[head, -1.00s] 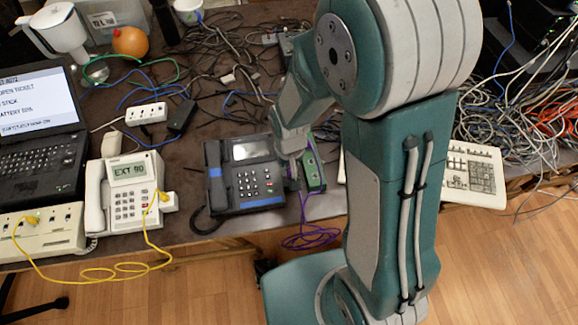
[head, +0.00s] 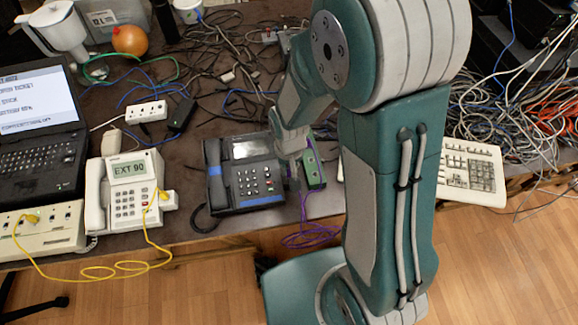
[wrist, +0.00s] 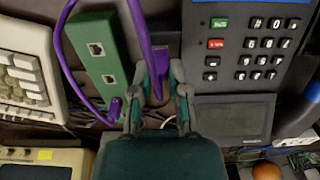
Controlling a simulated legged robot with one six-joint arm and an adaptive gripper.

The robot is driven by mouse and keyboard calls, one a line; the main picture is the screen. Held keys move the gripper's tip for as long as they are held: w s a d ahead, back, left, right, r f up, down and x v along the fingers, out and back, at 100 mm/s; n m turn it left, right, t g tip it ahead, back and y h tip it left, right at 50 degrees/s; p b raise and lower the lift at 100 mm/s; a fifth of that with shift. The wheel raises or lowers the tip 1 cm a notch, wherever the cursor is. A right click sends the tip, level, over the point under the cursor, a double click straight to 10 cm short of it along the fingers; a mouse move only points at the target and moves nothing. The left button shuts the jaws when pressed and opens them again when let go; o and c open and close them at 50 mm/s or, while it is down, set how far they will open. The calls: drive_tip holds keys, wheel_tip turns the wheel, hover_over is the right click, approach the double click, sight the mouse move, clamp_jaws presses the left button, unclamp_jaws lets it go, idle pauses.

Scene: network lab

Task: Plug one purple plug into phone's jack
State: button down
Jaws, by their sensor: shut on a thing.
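The dark desk phone (head: 268,184) sits on the desk, and its keypad and grey screen show upside down in the wrist view (wrist: 233,115). The green box (head: 315,168) lies just to its right; in the wrist view (wrist: 90,22) it shows two open sockets. My gripper (wrist: 160,92) is between the box and the phone, shut on a purple plug whose purple cable (wrist: 138,25) runs up between the fingers. Another purple plug (wrist: 116,106) is at the box's lower end. The phone's jack cannot be made out.
A white phone (head: 128,170) with a yellow cable stands left, next to a laptop (head: 40,150). A pale keyboard (head: 470,172) is on the right. Purple cable (head: 310,238) hangs over the desk's front edge. Tangled cables cover the back and right.

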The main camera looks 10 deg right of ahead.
drive_tip(key=shift+f, duration=0.3)
idle(0.4)
drive_tip(key=c, duration=0.5)
unclamp_jaws()
drive_tip(key=shift+c, duration=0.2)
drive_tip(key=shift+r, duration=0.1)
wheel_tip(320, 180, up, 12)
